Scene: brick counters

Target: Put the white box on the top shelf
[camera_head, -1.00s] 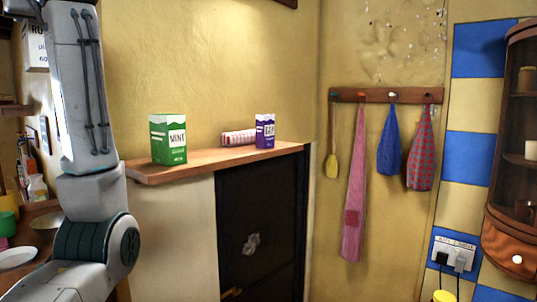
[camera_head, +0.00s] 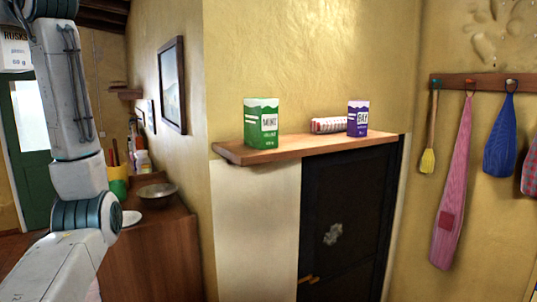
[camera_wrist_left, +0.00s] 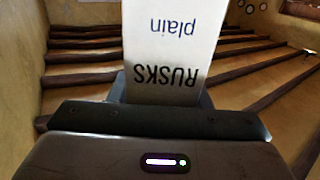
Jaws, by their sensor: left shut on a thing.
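The white box (camera_wrist_left: 172,45), printed "RUSKS plain", is held in my left gripper (camera_wrist_left: 160,105), which is shut on it in the left wrist view. The print appears upside down there. In the head view part of the white box (camera_head: 14,48) shows at the upper left edge, raised beside my left arm. The jaws are not visible in the head view. A wooden wall shelf (camera_head: 280,153) stands in the middle of the head view, apart from the box. I cannot tell if it is the top shelf. My right gripper is not in view.
On the shelf stand a green mint box (camera_head: 261,125), a red-and-white roll (camera_head: 328,125) and a purple box (camera_head: 358,118). Bare shelf shows between green box and roll. A counter with a metal bowl (camera_head: 157,191) is at left. Wooden steps (camera_wrist_left: 235,60) show in the wrist view.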

